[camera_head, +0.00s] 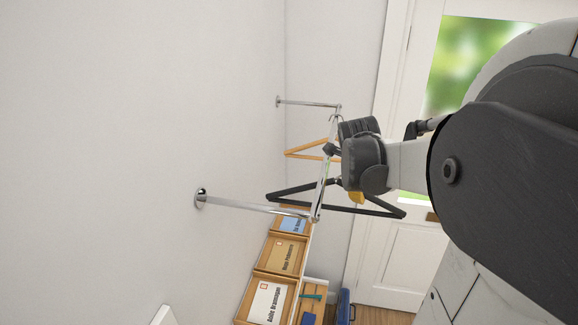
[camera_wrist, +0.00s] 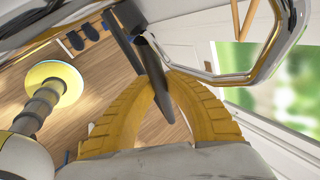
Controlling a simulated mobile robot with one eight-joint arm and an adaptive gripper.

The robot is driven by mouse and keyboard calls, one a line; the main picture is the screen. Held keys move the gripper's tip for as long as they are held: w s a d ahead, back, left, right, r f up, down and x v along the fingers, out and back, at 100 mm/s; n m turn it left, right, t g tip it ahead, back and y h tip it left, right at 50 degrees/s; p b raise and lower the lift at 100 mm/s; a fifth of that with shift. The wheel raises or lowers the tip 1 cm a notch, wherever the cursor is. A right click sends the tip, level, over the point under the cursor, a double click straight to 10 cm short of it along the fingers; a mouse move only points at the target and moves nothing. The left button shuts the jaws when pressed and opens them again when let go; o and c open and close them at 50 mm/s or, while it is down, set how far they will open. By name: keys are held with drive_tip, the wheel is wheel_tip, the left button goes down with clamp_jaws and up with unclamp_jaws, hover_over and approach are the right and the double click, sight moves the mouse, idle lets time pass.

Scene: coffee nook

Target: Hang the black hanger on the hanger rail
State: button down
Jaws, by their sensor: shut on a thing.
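The chrome hanger rail (camera_head: 319,192) stands out from the wall on two brackets, in the middle of the head view. My gripper (camera_head: 357,197), with yellow fingers, is just right of the rail. It is shut on the black hanger (camera_head: 292,189), whose triangular frame spreads to both sides below the rail's height. In the wrist view, the fingers (camera_wrist: 165,82) pinch a dark part of the black hanger (camera_wrist: 155,72). The bent chrome rail (camera_wrist: 283,45) is close by at upper right. I cannot tell whether the black hanger's hook is over the rail.
A wooden hanger (camera_head: 303,153) hangs at the rail's far end. Labelled boxes (camera_head: 283,256) stand in a wooden rack below. A white door (camera_head: 395,245) is behind. A yellow-topped round object (camera_wrist: 55,85) stands on the floor side in the wrist view.

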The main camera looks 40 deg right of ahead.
sight(347, 208)
drive_tip(key=shift+w+a, duration=1.05)
drive_tip(key=shift+w, duration=0.2)
drive_tip(key=shift+f+b, duration=1.1)
drive_tip(key=shift+f, duration=0.35)
drive_tip(key=shift+d, duration=0.1)
drive_tip(key=c, duration=1.4)
unclamp_jaws()
drive_tip(key=shift+s, duration=0.1)
